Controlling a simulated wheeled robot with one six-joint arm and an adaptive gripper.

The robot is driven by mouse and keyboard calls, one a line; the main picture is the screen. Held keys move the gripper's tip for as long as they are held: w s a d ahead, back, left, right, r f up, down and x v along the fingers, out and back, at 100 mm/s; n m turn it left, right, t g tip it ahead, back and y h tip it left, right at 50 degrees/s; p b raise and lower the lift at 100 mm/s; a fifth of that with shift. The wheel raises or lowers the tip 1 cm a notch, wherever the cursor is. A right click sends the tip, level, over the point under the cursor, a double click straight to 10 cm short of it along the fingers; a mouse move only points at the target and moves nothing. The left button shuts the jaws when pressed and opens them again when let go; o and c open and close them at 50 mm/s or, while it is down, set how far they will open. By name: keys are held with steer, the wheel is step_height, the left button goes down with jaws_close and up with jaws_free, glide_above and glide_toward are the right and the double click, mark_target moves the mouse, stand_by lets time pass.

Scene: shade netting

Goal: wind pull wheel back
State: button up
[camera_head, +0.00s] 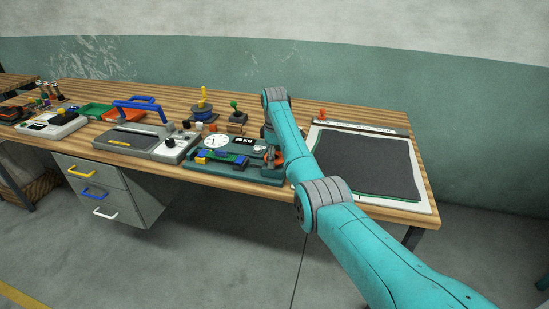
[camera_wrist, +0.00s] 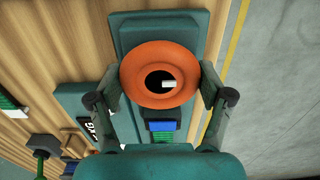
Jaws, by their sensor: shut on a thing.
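The orange round wheel (camera_wrist: 162,50) has a dark centre hole with a small white mark in it. It sits on a teal base (camera_wrist: 124,20) in the wrist view. My gripper (camera_wrist: 160,82) has one finger on each side of the wheel and is shut on it. In the head view my gripper (camera_head: 271,146) points down at the right end of the teal gauge device (camera_head: 215,170), and my arm hides most of the wheel there. The device carries a white round dial (camera_head: 216,141), a dark kg label (camera_head: 244,139) and blue and yellow blocks.
A dark netting sheet (camera_head: 368,166) lies flat on a white board right of my arm, with a small orange piece (camera_head: 322,113) at its upper left. A grey machine with a blue handle (camera_head: 138,106) and a green-knobbed stand (camera_head: 235,115) stand to the left and behind.

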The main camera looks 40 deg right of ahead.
steer(key=shift+f, duration=0.1)
stand_by(0.3)
steer(key=o, duration=1.1)
step_height(320, 180, up, 12)
steer(key=shift+r, duration=0.1)
